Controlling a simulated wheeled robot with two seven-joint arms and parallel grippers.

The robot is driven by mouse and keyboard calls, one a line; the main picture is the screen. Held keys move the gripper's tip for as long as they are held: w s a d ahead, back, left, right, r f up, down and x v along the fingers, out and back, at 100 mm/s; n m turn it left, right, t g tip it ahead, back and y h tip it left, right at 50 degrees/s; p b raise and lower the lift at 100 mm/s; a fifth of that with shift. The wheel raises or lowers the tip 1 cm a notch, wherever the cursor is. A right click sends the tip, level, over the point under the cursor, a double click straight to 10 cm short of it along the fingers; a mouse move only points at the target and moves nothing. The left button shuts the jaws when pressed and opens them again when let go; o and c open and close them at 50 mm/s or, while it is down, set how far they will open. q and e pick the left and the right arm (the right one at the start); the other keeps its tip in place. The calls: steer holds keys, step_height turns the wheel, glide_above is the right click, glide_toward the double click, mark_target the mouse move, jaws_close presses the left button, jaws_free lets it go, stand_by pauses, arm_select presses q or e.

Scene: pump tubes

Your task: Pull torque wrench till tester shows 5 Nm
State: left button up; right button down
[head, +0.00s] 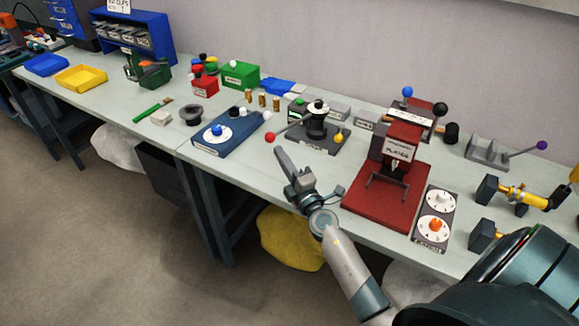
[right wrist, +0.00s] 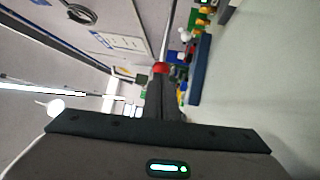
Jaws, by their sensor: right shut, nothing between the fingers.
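A black round device on a dark grey base plate (head: 313,142) stands mid-table. A thin metal rod with a red ball (head: 270,137) sticks out from its left side; I cannot tell for sure that it is the torque wrench. My right gripper (head: 280,151) is shut and empty, just in front of the red ball in the head view. In the right wrist view, the red ball (right wrist: 160,67) and its rod show just beyond the dark fingers (right wrist: 165,84). I cannot tell whether they touch. No tester reading is legible. My left gripper is not in view.
A blue base with a white dial (head: 216,132) lies left of the black device. A red press (head: 396,150) and a plate with two dials (head: 435,220) stand to the right. A yellow clamped tube (head: 520,195) is further right. The table's front edge runs below my gripper.

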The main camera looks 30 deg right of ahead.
mark_target(271, 141)
steer(key=shift+x, duration=1.35)
steer(key=shift+w, duration=0.1)
steer(key=shift+w+a+r+h, duration=0.1)
steer(key=shift+w+h, duration=0.15)
steer(key=shift+h, duration=0.05)
steer(key=w+m+h, duration=0.1)
steer(key=w+h, duration=0.1)
steer(key=w+a+m+g+h, duration=0.1)
steer(key=w+h, duration=0.1)
steer(key=shift+w+a+r+m, duration=0.15)
steer(key=shift+w+m, duration=0.05)
steer(key=shift+m, duration=0.2)
